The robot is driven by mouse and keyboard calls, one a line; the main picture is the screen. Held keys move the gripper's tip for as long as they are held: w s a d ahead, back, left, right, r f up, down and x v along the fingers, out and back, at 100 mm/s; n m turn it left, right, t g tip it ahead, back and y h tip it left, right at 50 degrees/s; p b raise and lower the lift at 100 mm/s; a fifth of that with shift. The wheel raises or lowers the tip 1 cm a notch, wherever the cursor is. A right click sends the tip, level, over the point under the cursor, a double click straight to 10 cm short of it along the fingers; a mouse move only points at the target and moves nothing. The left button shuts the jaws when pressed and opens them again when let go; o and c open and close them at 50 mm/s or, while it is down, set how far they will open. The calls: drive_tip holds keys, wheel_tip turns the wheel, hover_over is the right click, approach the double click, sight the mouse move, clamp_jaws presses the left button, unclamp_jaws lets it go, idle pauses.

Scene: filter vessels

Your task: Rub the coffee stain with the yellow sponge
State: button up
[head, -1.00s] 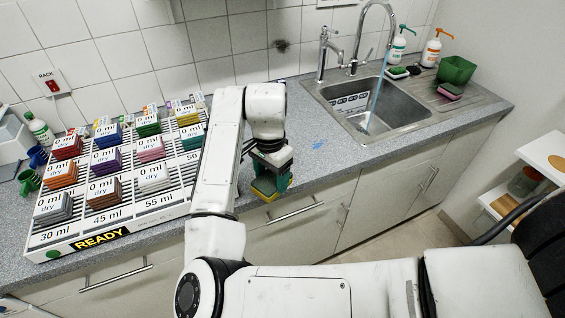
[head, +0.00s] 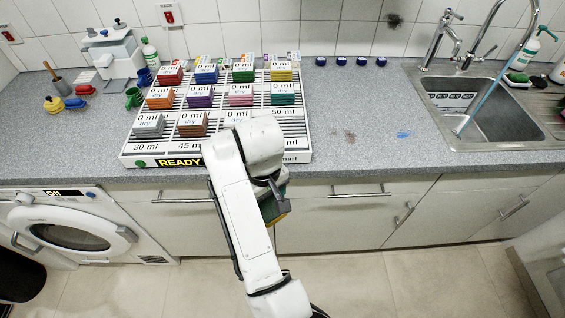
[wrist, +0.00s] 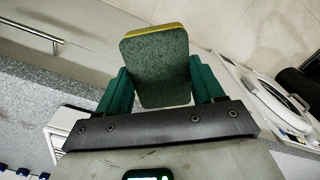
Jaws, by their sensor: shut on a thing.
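My gripper (wrist: 161,84) is shut on the yellow sponge (wrist: 156,60), with a green finger on each side. The sponge's dark green scouring face fills most of what shows, and its yellow edge shows at the top. In the head view the sponge (head: 284,214) is mostly hidden behind my arm, in front of the counter's cabinet doors and off the worktop. A faint brown stain (head: 350,135), which looks like the coffee stain, lies on the grey counter between the rack and the sink. It is to the right of my gripper. A blue stain (head: 403,134) lies right of it.
A rack of coloured filter stacks (head: 222,110) marked READY stands left of the stain. The sink (head: 480,110) is at right. Small dark blue items (head: 350,61) line the wall. A washing machine (head: 70,232) is lower left. The counter around the stains is clear.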

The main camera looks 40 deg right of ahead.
drive_tip(key=shift+w+d+r+m, duration=0.4)
drive_tip(key=shift+w+d+r, duration=0.35)
drive_tip(key=shift+w+d, duration=0.2)
drive_tip(key=shift+a, duration=0.1)
